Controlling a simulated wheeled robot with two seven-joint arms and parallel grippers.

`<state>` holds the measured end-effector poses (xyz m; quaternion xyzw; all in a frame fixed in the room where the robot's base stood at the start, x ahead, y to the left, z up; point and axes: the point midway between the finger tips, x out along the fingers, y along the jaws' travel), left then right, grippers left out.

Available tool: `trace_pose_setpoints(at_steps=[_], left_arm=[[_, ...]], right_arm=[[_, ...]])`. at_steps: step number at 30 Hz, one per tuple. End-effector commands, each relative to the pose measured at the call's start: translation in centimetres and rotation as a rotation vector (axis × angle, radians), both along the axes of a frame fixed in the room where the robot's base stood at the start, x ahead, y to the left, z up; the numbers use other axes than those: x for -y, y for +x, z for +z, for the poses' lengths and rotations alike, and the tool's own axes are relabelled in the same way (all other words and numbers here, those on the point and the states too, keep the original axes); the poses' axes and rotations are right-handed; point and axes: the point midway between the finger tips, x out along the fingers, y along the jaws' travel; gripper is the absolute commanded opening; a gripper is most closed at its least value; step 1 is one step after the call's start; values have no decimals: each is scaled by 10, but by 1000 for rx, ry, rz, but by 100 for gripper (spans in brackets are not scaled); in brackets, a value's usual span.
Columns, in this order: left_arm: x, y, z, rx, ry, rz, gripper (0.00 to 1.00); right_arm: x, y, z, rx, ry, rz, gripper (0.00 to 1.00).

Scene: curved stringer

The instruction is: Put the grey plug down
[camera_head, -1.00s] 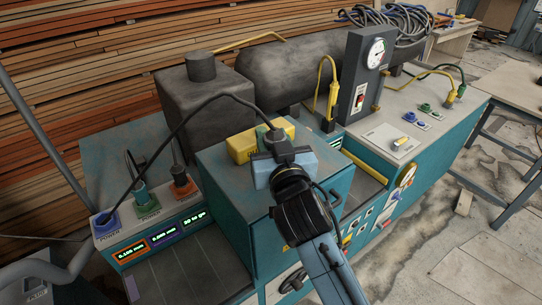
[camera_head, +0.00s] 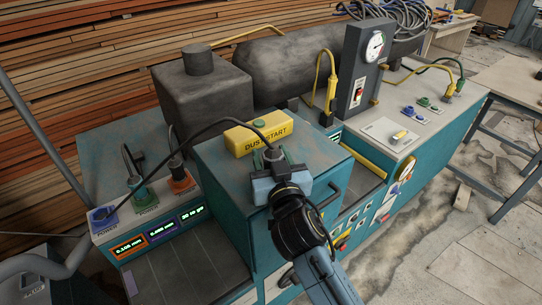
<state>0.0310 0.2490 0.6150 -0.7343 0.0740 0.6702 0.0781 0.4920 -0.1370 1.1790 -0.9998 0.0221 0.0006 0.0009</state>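The gripper's body hides the plug's lower part, so I cannot tell whether the plug touches the cabinet top. The cable (camera_head: 180,146) arcs left to the blue power socket (camera_head: 103,217). My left gripper is not in view.
A yellow DUST START box (camera_head: 258,136) with a green button sits just behind the plug. Green (camera_head: 143,192) and orange (camera_head: 182,179) connectors stand on the left panel. A dark gauge box (camera_head: 366,65) stands at the back right. The cabinet top left of the gripper is clear.

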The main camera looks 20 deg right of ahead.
Motion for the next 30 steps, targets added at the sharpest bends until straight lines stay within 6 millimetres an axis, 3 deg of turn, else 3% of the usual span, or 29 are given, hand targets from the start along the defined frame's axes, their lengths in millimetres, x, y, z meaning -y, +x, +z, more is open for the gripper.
trace_pose_setpoints(at_steps=[2, 14, 30], left_arm=[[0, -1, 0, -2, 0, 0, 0], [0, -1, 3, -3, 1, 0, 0], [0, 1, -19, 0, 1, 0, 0]], right_arm=[[0, 0, 0, 0, 0, 0, 55], [0, -3, 4, 0, 0, 1, 55], [-4, -101, 2, -1, 2, -1, 55]])
